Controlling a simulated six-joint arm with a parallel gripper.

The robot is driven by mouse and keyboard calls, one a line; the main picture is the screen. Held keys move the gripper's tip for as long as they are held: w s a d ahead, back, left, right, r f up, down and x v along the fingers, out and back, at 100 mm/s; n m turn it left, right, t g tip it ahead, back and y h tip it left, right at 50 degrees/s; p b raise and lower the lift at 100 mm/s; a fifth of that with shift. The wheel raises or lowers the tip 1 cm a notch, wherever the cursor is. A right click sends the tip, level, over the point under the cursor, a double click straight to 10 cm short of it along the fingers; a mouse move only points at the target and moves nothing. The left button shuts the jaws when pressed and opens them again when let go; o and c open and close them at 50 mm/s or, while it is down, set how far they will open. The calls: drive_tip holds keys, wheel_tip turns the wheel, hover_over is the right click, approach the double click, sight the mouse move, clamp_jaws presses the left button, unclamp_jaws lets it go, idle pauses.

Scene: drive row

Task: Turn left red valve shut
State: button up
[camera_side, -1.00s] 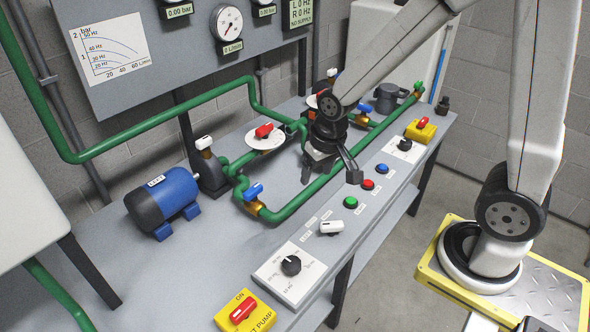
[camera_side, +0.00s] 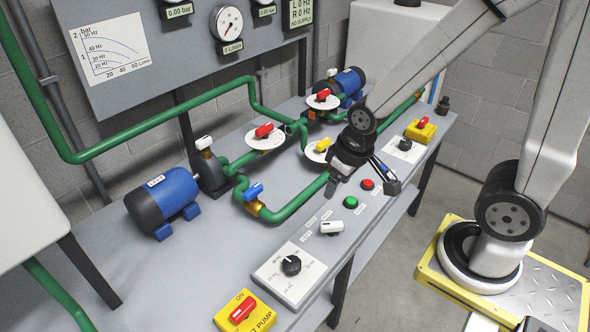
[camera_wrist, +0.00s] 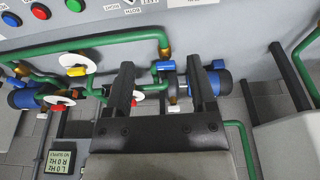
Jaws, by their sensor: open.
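The left red valve (camera_side: 264,130) has a red handle on a white disc, on the green pipe behind the left blue motor (camera_side: 165,202). In the wrist view its white disc (camera_wrist: 140,95) shows partly between my fingers, low in the gap. My gripper (camera_side: 362,183) is open and empty, above the front part of the bench, to the right of the valve and apart from it. In the wrist view my gripper (camera_wrist: 161,72) shows two spread dark fingers.
A yellow-handled valve (camera_side: 322,145) stands between my gripper and the left red valve. Another red valve (camera_side: 323,95) is further back right. A blue-handled valve (camera_side: 253,192) is at the front left. Green pipes (camera_side: 300,198), buttons (camera_side: 350,202) and a white switch (camera_side: 331,227) lie nearby.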

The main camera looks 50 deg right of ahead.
drive_tip(key=shift+w+d, duration=0.1)
drive_tip(key=shift+w, duration=0.1)
drive_tip(key=c, duration=0.7)
drive_tip(key=w+d+f+m+t, duration=0.1)
drive_tip(key=w+d+m+t, duration=0.1)
drive_tip(key=w, duration=0.3)
drive_tip(key=w+d+f+m+t, duration=0.2)
drive_tip(key=w, duration=0.2)
drive_tip(key=w+d+f+m+t, duration=0.1)
drive_tip(key=w+d+m+t, duration=0.1)
drive_tip(key=w, duration=0.3)
drive_tip(key=shift+w+d+f+m+h, duration=0.3)
drive_tip(key=shift+w+d+m+h, duration=0.1)
drive_tip(key=shift+m, duration=0.2)
clamp_jaws()
drive_tip(key=w+d+f+m+t, duration=0.4)
drive_tip(key=d+f+m+t, duration=0.2)
drive_tip(key=m+t, duration=0.3)
drive_tip(key=shift+w+d+f+m+y, duration=0.35)
drive_tip(key=shift+d+f+m+y, duration=0.05)
drive_tip(key=shift+d+m, duration=0.5)
